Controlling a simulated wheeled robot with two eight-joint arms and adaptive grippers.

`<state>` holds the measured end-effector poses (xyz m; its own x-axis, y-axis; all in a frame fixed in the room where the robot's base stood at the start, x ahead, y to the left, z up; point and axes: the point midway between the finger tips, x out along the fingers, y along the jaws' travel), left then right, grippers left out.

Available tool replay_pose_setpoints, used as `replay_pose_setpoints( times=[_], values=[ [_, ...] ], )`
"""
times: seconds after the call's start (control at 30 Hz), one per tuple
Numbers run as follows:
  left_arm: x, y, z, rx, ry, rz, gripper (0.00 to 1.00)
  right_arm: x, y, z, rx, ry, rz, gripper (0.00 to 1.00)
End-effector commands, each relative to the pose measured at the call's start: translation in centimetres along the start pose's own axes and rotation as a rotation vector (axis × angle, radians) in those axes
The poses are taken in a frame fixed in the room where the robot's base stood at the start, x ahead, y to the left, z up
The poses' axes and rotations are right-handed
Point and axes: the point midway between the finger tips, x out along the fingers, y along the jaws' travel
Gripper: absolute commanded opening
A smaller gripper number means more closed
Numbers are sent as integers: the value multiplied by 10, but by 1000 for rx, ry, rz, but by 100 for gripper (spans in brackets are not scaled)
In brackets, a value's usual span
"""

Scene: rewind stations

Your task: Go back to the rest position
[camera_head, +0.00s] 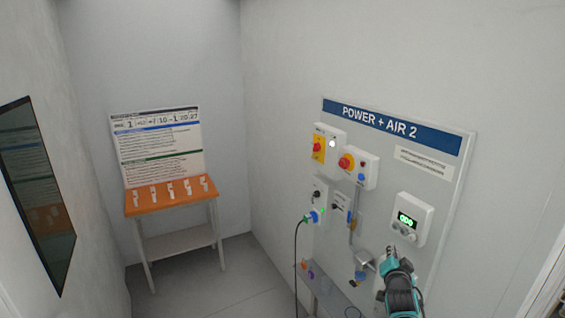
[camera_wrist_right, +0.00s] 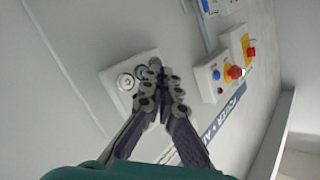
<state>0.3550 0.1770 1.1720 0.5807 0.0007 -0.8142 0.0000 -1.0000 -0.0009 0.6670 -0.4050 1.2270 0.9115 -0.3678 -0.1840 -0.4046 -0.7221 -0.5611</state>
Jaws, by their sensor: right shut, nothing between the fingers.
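My right gripper (camera_head: 392,258) is in front of the lower right part of the POWER + AIR 2 panel (camera_head: 440,165), below the white box with a green display (camera_head: 407,218). In the right wrist view my right gripper (camera_wrist_right: 161,75) is shut and empty. Its fingertips overlap the white box with round knobs (camera_wrist_right: 122,82); I cannot tell whether they touch it. My left gripper is not in view.
An orange-topped table (camera_head: 150,207) with several small white items stands at the back left. The floor (camera_head: 190,297) between is clear.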

Motion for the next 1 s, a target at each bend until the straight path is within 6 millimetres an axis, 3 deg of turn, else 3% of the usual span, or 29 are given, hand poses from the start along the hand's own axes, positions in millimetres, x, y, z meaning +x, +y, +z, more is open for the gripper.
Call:
replay_pose_setpoints(
  times=[0.17,0.37,0.6,0.7,0.83,1.0],
  values=[
    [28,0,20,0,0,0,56,-54,-7,43,-132,-140,44,0],
    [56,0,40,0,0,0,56,-139,-1,107,-334,-357,63,0],
    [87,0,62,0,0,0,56,-251,31,195,-586,-632,7,0],
    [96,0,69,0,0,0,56,-288,46,224,-672,-726,-31,0],
    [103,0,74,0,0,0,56,-320,61,249,-748,-807,-72,0],
    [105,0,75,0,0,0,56,-335,67,259,-784,-845,-93,0]
  ],
)
